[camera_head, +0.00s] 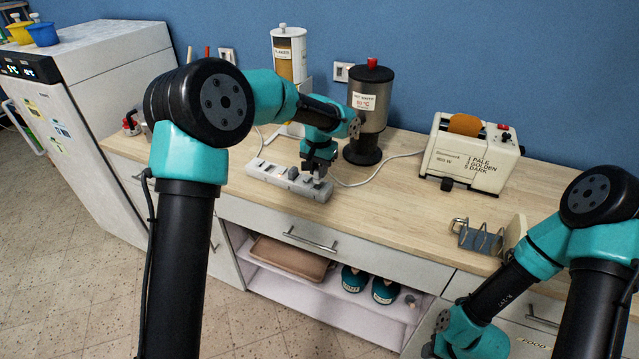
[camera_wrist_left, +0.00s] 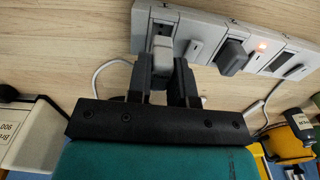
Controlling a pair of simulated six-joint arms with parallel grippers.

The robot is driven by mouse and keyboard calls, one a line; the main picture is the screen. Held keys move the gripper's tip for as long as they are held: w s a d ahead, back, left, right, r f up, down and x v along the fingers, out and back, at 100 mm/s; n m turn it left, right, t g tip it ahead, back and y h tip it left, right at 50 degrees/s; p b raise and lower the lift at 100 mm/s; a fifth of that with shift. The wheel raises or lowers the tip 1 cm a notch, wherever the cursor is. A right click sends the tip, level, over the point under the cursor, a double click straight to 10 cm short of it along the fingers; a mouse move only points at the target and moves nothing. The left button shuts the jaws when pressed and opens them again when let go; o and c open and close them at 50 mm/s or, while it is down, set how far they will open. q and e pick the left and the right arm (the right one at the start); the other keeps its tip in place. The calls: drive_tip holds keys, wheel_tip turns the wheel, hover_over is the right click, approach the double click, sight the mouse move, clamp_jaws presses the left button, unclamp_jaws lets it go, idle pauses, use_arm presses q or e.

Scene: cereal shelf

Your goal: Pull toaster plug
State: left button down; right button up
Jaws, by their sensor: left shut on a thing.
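The white power strip (camera_head: 262,170) lies on the counter, and it also shows in the left wrist view (camera_wrist_left: 200,27). My left gripper (camera_head: 318,178) is over the strip's right end, its fingers shut on a light grey plug (camera_wrist_left: 162,46). I cannot tell whether this plug is fully seated. A white cord runs from the toaster (camera_head: 470,152) to this end of the strip; in the wrist view a white cord (camera_wrist_left: 104,68) leads toward the fingers. My right gripper is out of view.
A hot water urn (camera_head: 369,112) stands close behind my left gripper, with a cereal dispenser (camera_head: 289,60) to its left. A wire toast rack (camera_head: 478,238) is at the right. The counter's front middle is clear. An open shelf below holds a tray (camera_head: 288,258) and teal containers.

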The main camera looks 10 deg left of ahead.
use_arm(q)
drive_tip(key=shift+r, duration=1.7)
